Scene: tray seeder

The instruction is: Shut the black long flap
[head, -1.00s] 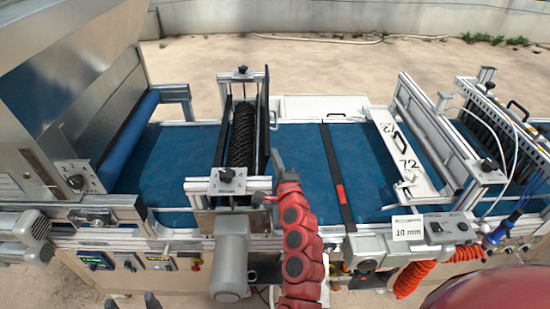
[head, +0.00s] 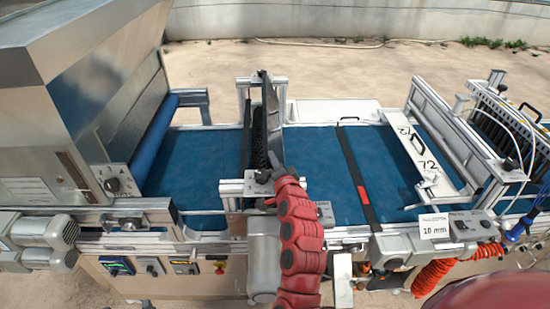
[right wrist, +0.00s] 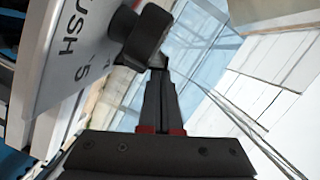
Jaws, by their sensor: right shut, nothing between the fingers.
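The black long flap (head: 271,110) stands steeply up along the right side of the black brush (head: 258,140), in the middle of the machine. Part of the brush shows to the flap's left. My right gripper (head: 274,164) is at the near end of the flap, shut and empty; I cannot tell whether it touches the flap. In the right wrist view its closed fingers (right wrist: 159,75) are beside a black knob (right wrist: 145,38) on a plate marked with letters and a 5. Small dark tips at the bottom left of the head view may be my left gripper (head: 127,305).
The blue belt (head: 195,165) runs under the brush frame. A black strip with a red part (head: 358,180) crosses it on the right. A white board (head: 418,155) marked 72 stands further right. The grey motor (head: 263,262) is close to my right arm.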

